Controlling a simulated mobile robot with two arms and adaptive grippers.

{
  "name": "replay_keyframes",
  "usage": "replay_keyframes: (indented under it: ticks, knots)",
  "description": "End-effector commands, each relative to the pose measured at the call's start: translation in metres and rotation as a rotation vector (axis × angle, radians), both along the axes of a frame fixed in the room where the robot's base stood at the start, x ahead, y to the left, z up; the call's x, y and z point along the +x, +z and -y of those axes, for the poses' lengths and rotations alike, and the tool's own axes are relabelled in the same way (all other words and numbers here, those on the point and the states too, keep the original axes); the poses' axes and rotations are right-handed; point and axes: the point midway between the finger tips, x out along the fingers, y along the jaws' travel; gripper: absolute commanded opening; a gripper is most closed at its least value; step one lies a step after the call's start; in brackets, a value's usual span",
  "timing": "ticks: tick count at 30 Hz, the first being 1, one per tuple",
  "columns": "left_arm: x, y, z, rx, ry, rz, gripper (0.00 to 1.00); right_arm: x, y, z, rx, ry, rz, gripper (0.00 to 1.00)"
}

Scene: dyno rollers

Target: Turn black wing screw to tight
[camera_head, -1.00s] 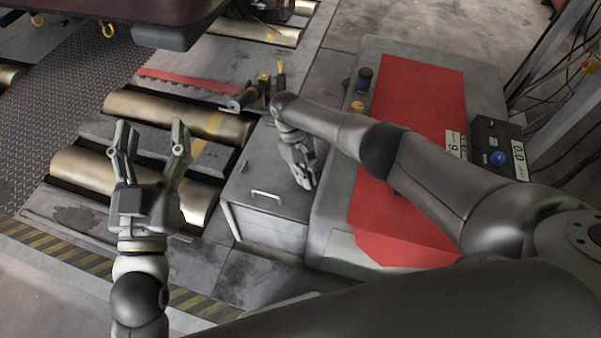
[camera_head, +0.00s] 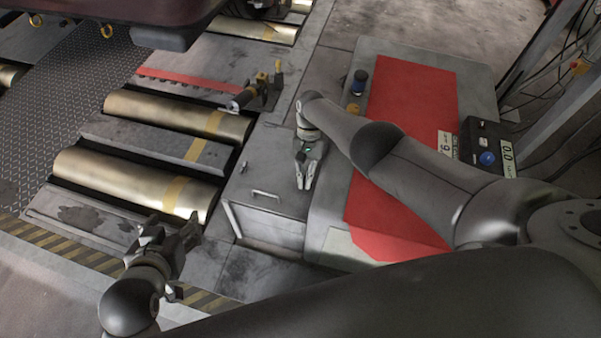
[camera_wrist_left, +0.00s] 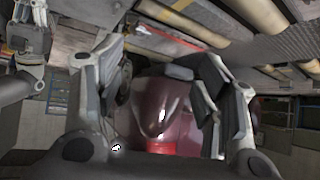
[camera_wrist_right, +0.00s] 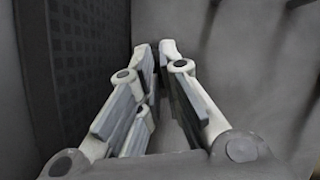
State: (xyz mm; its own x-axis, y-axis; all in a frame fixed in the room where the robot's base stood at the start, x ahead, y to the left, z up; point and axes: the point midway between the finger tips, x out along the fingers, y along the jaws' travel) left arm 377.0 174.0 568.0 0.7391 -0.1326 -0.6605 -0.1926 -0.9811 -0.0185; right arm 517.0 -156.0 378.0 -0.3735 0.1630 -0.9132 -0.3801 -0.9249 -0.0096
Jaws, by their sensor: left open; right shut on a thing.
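I cannot clearly make out the black wing screw in any view. My right gripper (camera_head: 306,180) points down over the grey cabinet (camera_head: 270,170), beside the grey console. In the right wrist view, the right gripper's fingers (camera_wrist_right: 160,55) are nearly together. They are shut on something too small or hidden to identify. My left gripper (camera_head: 175,230) is low at the left, in front of the near brass roller (camera_head: 130,180). In the left wrist view, the left gripper's fingers (camera_wrist_left: 165,75) are wide apart with nothing between them.
A black bracket with yellow parts (camera_head: 262,92) stands behind the cabinet. The console has a red top (camera_head: 405,150), a blue knob (camera_head: 361,76) and a control box (camera_head: 487,150). A dark red vehicle (camera_head: 100,8) overhangs the far left.

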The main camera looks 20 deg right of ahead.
Motion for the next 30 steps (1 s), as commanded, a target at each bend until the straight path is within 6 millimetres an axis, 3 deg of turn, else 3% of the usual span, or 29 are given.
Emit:
replay_keyframes:
  ticks: [9,22,23,27,30]
  knots:
    - [-0.022,-0.014,-0.008,0.028,0.010,-0.124,0.63,-0.005,0.000,0.002,-0.004,-0.075,-0.015,0.00]
    - [-0.024,-0.016,-0.009,0.030,0.010,-0.136,0.63,-0.005,0.000,0.004,-0.008,-0.083,-0.015,0.00]
    - [-0.024,-0.016,-0.008,0.030,0.010,-0.136,0.63,-0.005,0.000,0.004,-0.008,-0.083,-0.015,0.10]
    - [-0.024,-0.016,-0.008,0.030,0.010,-0.135,0.63,-0.004,-0.001,0.004,-0.008,-0.082,-0.013,0.28]
    - [-0.024,-0.016,-0.008,0.030,0.009,-0.135,0.63,-0.004,-0.001,0.005,-0.008,-0.082,-0.013,0.29]
